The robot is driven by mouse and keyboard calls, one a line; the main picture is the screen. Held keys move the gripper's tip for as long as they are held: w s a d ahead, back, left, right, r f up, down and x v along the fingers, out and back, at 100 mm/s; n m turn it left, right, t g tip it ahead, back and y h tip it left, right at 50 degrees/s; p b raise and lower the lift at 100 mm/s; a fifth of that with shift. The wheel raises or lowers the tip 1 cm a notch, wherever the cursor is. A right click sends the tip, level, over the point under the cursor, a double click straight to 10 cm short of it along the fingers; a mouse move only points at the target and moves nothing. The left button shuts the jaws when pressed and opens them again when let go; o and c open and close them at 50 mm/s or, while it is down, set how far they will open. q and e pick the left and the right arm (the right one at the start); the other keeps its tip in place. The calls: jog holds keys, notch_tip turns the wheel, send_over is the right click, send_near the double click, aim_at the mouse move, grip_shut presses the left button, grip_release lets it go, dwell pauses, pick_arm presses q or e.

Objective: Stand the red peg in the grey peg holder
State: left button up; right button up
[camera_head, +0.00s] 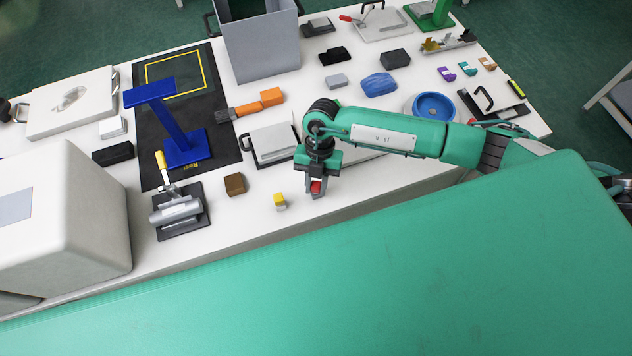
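The red peg (316,187) shows as a small red piece between the fingers of my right gripper (316,188), near the front edge of the white table. The gripper points down, and its fingers appear closed around the peg. The peg's lower end is too small to make out, so I cannot tell whether it touches the table. My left gripper is not in view.
A brown block (235,184) and a grey clamp fixture (180,212) stand further left. A grey lidded case (270,144) is close behind the gripper. A blue stand (181,145) rises from the black mat (149,165). A blue bowl (433,107) lies behind my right arm.

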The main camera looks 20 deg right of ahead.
jog(key=o, duration=0.4)
jog(key=shift+r, duration=0.1)
jog(key=b+v, duration=0.3)
jog(key=v, duration=1)
jog(key=shift+w+d+r, duration=0.1)
jog(key=shift+w+r, duration=0.05)
jog(key=shift+r, duration=0.15)
